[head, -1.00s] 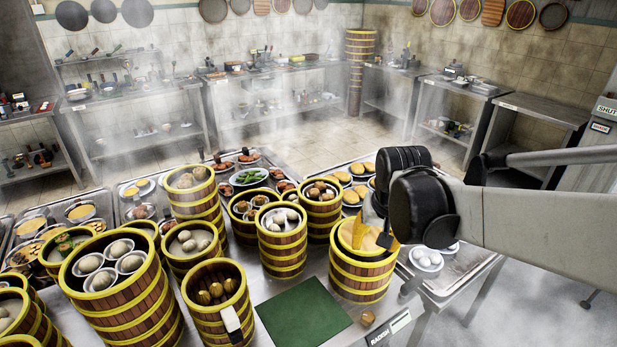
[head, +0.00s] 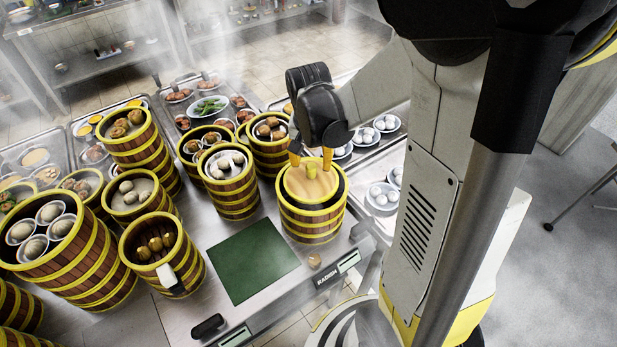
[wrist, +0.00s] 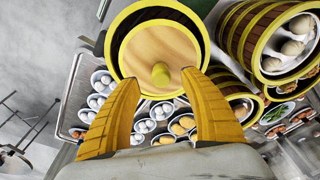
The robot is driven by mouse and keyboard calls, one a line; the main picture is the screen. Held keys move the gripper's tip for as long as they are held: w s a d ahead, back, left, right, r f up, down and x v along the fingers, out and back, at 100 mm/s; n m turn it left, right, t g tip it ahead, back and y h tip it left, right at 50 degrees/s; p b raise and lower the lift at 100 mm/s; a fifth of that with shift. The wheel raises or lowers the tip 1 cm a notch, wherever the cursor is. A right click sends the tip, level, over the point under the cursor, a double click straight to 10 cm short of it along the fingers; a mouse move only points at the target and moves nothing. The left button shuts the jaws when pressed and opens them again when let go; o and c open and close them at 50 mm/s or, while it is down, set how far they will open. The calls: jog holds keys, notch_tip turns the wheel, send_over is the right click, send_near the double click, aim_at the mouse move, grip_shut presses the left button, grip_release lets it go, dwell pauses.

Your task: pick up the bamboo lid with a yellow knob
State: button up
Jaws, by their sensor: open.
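The bamboo lid (head: 300,184) is a pale round disc with a yellow rim and a yellow knob (head: 311,170). It sits inside the top of a dark wooden steamer tower (head: 311,222) with yellow bands. My gripper (head: 312,156) is over the lid in the head view, its two yellow fingers pointing down at the knob. In the wrist view the lid (wrist: 150,50) and knob (wrist: 160,75) lie just ahead of the fingertips. My gripper (wrist: 163,76) is open there, one finger on each side of the knob's line. I cannot tell whether either finger touches the knob.
Several other steamer towers with buns stand to the left, the closest one (head: 228,190) just beside the lid's tower. A green mat (head: 252,261) lies on the steel table in front. Plates of white buns (head: 382,196) are to the right.

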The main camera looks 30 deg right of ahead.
aim_at(311, 166)
jog(key=f, duration=0.3)
jog(key=f+b, duration=0.1)
jog(key=shift+w+d+f, duration=0.25)
jog(key=shift+w, duration=0.15)
grip_shut()
jog(key=shift+s, duration=0.1)
jog(key=shift+r, duration=0.1)
jog(key=shift+r+p, duration=0.3)
jog(key=shift+r, duration=0.35)
notch_tip(311, 166, up, 3)
jog(key=shift+f+p, duration=0.1)
jog(key=shift+p, duration=0.25)
jog(key=s+d+r+p, duration=0.2)
jog(key=s+d+r, duration=0.3)
jog(key=s, duration=0.5)
jog(key=shift+s+r, duration=0.2)
jog(key=shift+r, duration=0.7)
jog(key=shift+d, duration=0.1)
